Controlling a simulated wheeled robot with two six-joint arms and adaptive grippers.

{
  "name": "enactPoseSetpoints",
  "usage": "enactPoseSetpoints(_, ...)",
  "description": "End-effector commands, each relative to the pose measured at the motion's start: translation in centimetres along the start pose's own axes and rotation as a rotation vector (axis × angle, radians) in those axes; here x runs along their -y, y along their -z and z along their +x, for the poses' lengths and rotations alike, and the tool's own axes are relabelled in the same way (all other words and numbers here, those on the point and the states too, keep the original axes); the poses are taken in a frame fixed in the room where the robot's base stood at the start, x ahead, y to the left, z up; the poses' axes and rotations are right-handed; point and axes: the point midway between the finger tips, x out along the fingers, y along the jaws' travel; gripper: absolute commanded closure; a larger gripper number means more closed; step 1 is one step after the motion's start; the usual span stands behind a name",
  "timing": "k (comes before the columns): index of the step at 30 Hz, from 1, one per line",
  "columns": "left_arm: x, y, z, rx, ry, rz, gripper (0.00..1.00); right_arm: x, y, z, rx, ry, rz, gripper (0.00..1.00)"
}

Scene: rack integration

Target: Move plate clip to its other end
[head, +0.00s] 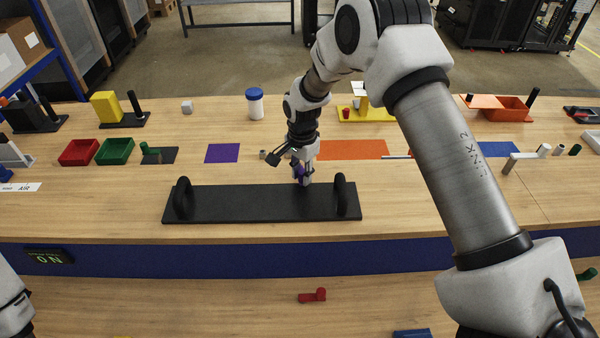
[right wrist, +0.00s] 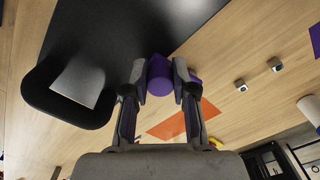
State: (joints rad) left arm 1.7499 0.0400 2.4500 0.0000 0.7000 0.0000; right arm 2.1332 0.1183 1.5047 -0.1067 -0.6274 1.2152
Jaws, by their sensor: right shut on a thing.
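A long black plate (head: 245,203) with an upright black loop handle near each end lies on the bench. My right gripper (head: 300,168) is over the plate's far edge, right of its middle. It is shut on a purple clip (right wrist: 159,76), which shows between the two fingers in the right wrist view. In that view the black plate (right wrist: 125,35) fills the upper left, with a handle (right wrist: 66,98) at lower left. I cannot tell whether the clip touches the plate. My left gripper is out of view; only a bit of my left arm shows at the lower left.
Behind the plate lie a purple mat (head: 222,153), an orange mat (head: 352,149) and red (head: 79,152) and green (head: 115,151) bins. A white jar with a blue lid (head: 255,103) stands farther back. A red part (head: 312,295) lies on the near bench.

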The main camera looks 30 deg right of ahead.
Motion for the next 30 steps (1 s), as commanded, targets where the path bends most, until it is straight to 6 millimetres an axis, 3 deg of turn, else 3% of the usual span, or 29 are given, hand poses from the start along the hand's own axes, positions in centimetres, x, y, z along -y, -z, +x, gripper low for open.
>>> enactPoseSetpoints(30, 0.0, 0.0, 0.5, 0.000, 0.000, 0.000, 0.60, -1.1, 4.3, 0.3, 0.002, -0.002, -0.921, 1.00)
